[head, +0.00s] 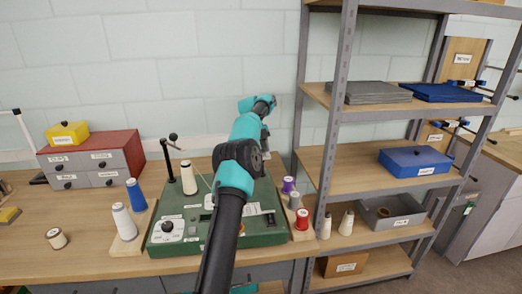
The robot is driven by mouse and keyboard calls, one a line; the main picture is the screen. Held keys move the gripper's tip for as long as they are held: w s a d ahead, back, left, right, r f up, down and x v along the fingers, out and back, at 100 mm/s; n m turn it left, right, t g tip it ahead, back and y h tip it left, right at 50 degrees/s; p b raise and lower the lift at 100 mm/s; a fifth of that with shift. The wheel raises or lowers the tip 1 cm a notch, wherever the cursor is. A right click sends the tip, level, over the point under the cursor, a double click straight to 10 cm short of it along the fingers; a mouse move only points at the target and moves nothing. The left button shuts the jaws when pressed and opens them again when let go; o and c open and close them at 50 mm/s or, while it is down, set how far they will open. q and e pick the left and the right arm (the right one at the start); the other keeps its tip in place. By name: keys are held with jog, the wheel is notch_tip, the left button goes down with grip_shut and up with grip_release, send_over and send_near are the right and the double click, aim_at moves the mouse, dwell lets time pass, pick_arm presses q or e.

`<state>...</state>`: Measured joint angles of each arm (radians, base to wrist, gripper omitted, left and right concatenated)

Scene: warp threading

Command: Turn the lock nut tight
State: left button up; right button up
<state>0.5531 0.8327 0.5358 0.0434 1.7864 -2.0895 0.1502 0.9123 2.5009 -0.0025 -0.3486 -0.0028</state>
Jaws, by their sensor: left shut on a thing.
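A green machine base (183,236) stands on the wooden bench, with a knob (168,228) at its front left and labels on its top. My left arm reaches from the bottom middle up over this base. Its wrist turns down at the far end, and the left gripper (265,150) points down over the back of the base, mostly behind the arm. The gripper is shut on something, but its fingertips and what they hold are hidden. I cannot make out the lock nut. My right gripper is not in view.
A black post (168,160) and a white cone (188,178) stand at the base's left. Thread spools, one blue (135,194) and one red (302,219), flank it. A drawer box (92,160) is at the left; a metal shelf (345,185) is at the right.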

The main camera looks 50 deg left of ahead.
pick_arm(q)
jog(key=shift+m+g, duration=0.5)
jog(key=shift+m, duration=0.7)
jog(key=o, duration=0.9)
